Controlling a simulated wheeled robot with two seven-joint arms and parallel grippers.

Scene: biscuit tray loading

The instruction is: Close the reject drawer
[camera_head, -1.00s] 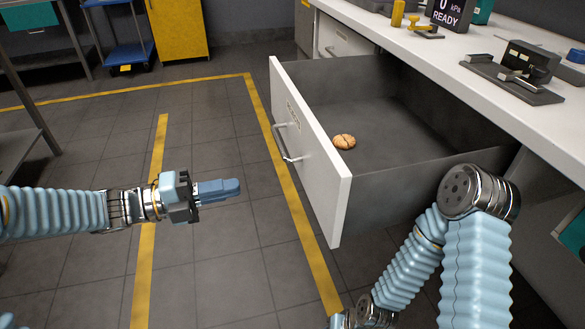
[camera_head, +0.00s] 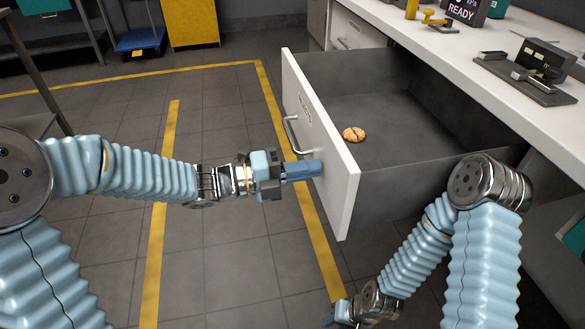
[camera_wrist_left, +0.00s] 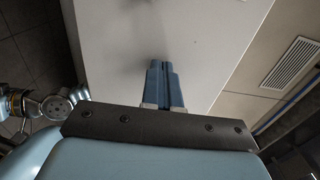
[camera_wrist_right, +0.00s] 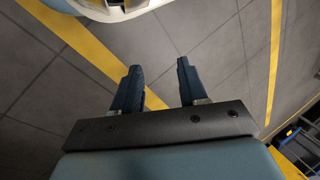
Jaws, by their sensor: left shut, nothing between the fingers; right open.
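The reject drawer (camera_head: 345,185) is pulled out from under the white counter, with its white front panel, a metal handle and a label facing left. A biscuit (camera_head: 354,134) that looks cracked lies on the drawer floor near the front panel. My left gripper (camera_head: 318,168) is shut and empty, with its fingertips at the outer face of the front panel, right of the handle; contact cannot be told. In the left wrist view the closed fingers (camera_wrist_left: 165,65) point at the white panel. My right gripper (camera_wrist_right: 157,75) is open and empty, low over the floor.
The white counter (camera_head: 440,65) carries a dark fixture (camera_head: 540,65), a yellow clamp (camera_head: 435,20) and a READY display (camera_head: 464,10). My right arm stands beside the drawer's near side.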

